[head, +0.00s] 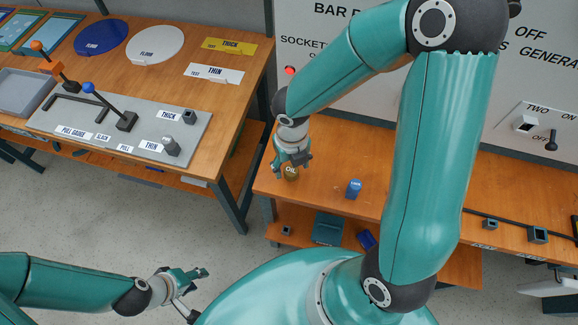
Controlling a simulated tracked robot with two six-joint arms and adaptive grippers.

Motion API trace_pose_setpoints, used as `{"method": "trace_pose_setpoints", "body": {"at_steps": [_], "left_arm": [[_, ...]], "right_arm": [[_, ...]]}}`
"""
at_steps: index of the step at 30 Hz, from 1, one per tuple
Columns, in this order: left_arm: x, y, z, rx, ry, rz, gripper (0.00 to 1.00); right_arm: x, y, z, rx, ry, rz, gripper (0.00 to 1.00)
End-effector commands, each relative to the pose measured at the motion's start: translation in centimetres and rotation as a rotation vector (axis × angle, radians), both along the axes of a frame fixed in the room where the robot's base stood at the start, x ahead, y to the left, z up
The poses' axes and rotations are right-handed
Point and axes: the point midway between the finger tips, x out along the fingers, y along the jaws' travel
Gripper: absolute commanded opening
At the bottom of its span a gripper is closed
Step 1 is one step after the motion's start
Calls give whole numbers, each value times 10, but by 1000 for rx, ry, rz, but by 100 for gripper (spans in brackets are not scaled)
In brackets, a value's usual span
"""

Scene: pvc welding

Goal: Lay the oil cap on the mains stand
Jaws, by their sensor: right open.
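The oil cap (291,174) is a small olive-brown piece marked OIL, near the left end of the right-hand wooden bench. My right gripper (290,162) is open, directly above or around the cap and partly covering it; I cannot tell whether the fingers touch it. Two small dark square stands, one at the left (490,223) and one at the right (537,235), are on the right part of this bench. Their front labels are too small to read, so I cannot tell which is the mains stand. My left gripper (196,279) is low at the left, over the floor, away from the benches; its jaw state is unclear.
A blue labelled piece (354,188) stands right of the oil cap. A dark cable crosses the bench near the square stands. The left bench (235,75) holds a grey lever panel (75,118), discs and signs. My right arm hides the bench's middle.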

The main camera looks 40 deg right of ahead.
Motion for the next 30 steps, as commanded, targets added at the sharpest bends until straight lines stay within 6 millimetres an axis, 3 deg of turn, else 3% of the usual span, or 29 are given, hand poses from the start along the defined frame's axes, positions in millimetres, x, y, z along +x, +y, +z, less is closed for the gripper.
{"method": "trace_pose_setpoints", "body": {"at_steps": [9, 15, 21, 30], "left_arm": [[0, 0, 15, 0, 0, 0, 40], [0, 0, 18, 0, 0, 0, 40], [0, 0, 18, 0, 0, 0, 40], [0, 0, 18, 0, 0, 0, 40]], "right_arm": [[2, 1, 64, 1, -7, 1, 63], [1, 0, 96, 0, -4, 2, 63], [1, 1, 110, 2, -1, 2, 63], [1, 1, 110, 1, 0, 2, 63]]}}
